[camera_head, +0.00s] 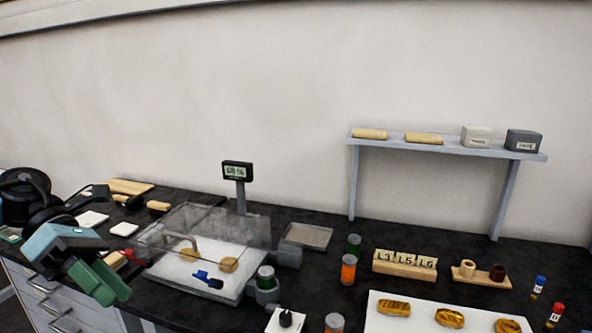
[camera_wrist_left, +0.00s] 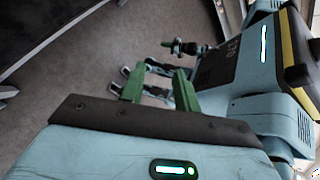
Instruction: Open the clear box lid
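The clear box (camera_head: 255,233) stands on the dark counter in the head view, with a pale tray-like floor. Its transparent lid carries a curved handle (camera_head: 183,241) and seems to lie over the box; its edges are hard to make out. Two golden pieces (camera_head: 228,264) and a blue item (camera_head: 208,280) show inside or through the clear walls. My left gripper (camera_head: 103,282) is left of the box, apart from it, near the counter's front edge. In the left wrist view its green fingers (camera_wrist_left: 158,85) are apart with nothing between them. My right gripper is not in view.
A display on a post (camera_head: 238,170) rises behind the box. A red-handled item (camera_head: 135,258) lies between my left gripper and the box. Small jars (camera_head: 348,269), a labelled block (camera_head: 404,264) and a white board (camera_head: 380,323) with golden pieces are to the right. A shelf (camera_head: 445,147) stands behind.

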